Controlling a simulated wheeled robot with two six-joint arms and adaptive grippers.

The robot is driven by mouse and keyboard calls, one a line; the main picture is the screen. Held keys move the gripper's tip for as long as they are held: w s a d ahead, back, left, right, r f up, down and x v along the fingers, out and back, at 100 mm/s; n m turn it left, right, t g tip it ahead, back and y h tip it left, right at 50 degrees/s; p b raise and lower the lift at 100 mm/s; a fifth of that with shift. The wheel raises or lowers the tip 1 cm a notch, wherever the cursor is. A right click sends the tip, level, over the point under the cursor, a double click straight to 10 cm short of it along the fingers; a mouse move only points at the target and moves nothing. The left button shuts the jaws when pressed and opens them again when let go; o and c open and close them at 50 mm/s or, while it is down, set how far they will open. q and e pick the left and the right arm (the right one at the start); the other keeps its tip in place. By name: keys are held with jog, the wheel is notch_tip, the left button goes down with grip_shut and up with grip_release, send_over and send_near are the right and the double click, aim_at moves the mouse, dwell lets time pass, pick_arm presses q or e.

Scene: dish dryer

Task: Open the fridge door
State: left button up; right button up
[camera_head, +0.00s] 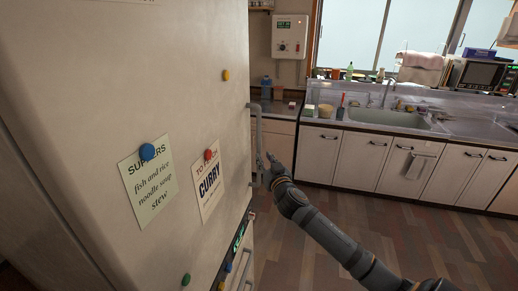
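The fridge (110,90) fills the left side of the head view, and its upper door looks closed. A long vertical grey handle (256,125) runs along the door's right edge. My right gripper (263,171) is at the lower part of this handle, with its fingers close to it or touching it. The fingers are small and overlap the handle, so I cannot tell whether they are shut on it. A lower handle (245,268) shows below, by a dark strip with green marks. My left gripper is not in view.
Paper notes (148,186) and several round magnets (147,151) are on the fridge door. A counter with a sink (390,118) and white cabinets (362,158) stands along the back. The wooden floor (400,228) between is clear except for my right arm.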

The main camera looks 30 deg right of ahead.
aim_at(260, 151)
jog(key=p+x, duration=0.2)
jog(key=x, duration=0.5)
jog(key=shift+f, duration=0.1)
grip_shut()
